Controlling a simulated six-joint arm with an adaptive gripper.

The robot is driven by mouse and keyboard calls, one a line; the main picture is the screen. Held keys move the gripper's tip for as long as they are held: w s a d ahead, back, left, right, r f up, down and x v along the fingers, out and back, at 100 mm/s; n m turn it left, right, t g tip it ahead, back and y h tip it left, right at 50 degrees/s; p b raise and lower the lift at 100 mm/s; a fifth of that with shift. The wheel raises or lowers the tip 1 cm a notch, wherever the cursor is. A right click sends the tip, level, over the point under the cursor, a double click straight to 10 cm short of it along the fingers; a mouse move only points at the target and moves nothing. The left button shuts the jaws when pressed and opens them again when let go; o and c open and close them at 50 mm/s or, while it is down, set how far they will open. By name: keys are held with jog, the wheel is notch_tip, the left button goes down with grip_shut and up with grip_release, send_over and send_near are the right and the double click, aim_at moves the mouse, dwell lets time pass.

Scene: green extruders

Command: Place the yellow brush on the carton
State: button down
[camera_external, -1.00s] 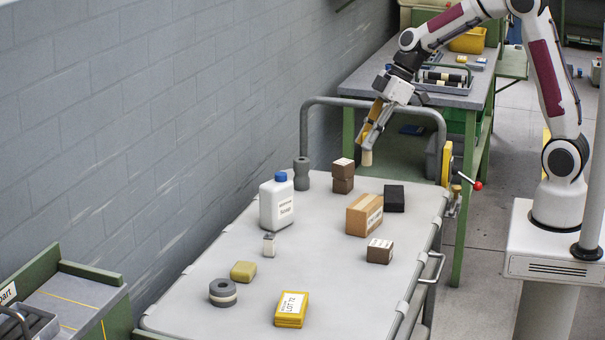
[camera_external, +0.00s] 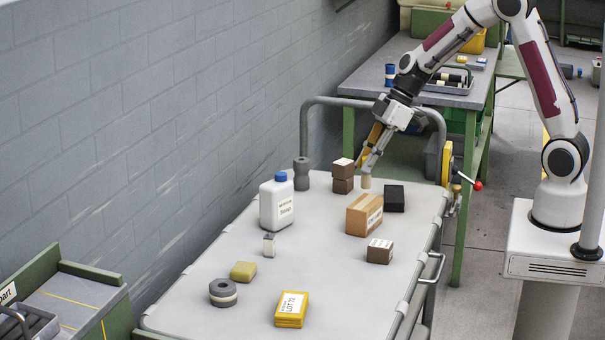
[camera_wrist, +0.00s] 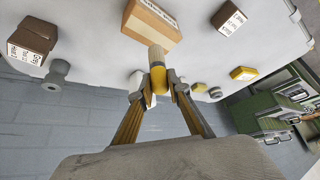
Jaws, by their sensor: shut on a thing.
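My gripper (camera_external: 371,168) is shut on the yellow brush. In the wrist view the brush (camera_wrist: 158,77) sits between the fingertips (camera_wrist: 158,88), with its pale bristle end pointing away from my gripper. In the external view only the pale end of the brush (camera_external: 366,183) shows clearly, below the fingertips. The carton (camera_external: 364,215) is a brown cardboard box with a white label, standing on the grey cart top. It also shows in the wrist view (camera_wrist: 150,24), just beyond the brush. The brush is behind the carton in the external view, apart from it.
Two stacked brown boxes (camera_external: 343,176) stand left of my gripper. A black block (camera_external: 394,198) is right of the carton and a small brown box (camera_external: 380,251) in front. A white bottle (camera_external: 276,204) stands to the left.

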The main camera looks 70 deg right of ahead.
aim_at(366, 188)
jog(key=shift+f, duration=1.85)
jog(key=shift+f, duration=0.15)
jog(key=c, duration=1.9)
grip_release()
jog(key=shift+r, duration=0.2)
jog(key=shift+s+d+r, duration=0.15)
jog(key=shift+d+r, duration=0.05)
jog(key=shift+r, duration=0.25)
jog(key=v, duration=1.1)
jog(key=shift+s+a, duration=0.1)
